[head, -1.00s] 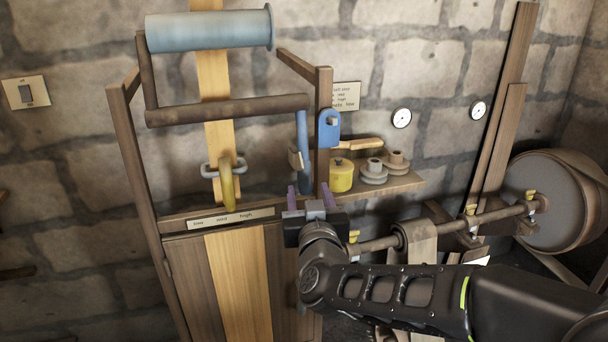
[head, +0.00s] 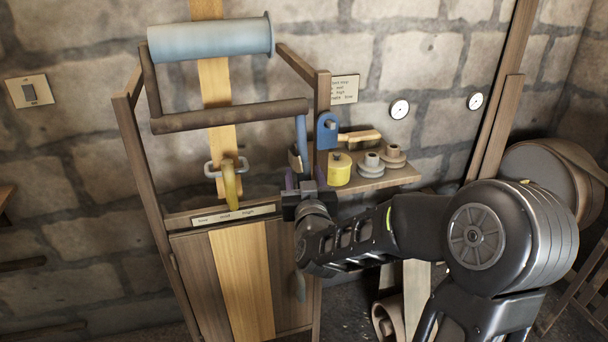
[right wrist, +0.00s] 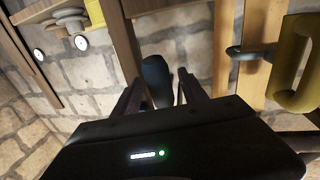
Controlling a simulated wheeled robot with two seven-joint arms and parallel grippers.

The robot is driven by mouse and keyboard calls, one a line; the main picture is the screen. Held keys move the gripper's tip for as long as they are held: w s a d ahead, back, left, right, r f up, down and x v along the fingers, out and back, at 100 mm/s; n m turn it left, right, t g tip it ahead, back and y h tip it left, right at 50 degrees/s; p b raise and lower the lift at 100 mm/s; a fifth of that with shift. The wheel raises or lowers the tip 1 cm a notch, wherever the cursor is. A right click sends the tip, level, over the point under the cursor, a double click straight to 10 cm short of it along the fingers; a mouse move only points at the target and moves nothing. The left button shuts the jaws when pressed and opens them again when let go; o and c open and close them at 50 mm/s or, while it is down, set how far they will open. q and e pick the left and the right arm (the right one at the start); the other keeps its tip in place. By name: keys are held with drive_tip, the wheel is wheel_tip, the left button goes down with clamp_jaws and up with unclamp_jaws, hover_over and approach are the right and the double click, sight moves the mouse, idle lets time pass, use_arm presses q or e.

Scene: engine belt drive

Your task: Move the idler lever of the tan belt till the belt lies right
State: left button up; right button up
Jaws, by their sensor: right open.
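In the right wrist view a dark rounded end (right wrist: 156,78), likely the lever's, sits between the open fingers (right wrist: 160,92); contact cannot be told. My left gripper is out of view.
A yellow hook (head: 229,182) sits in front of the belt above a lettered plate (head: 232,214). A blue bracket (head: 327,130) is on the right post. A shelf (head: 400,176) at the right holds a yellow pot (head: 340,170) and grey spools (head: 371,166).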

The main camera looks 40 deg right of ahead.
drive_tip(key=shift+c, duration=0.4)
clamp_jaws()
idle(0.9)
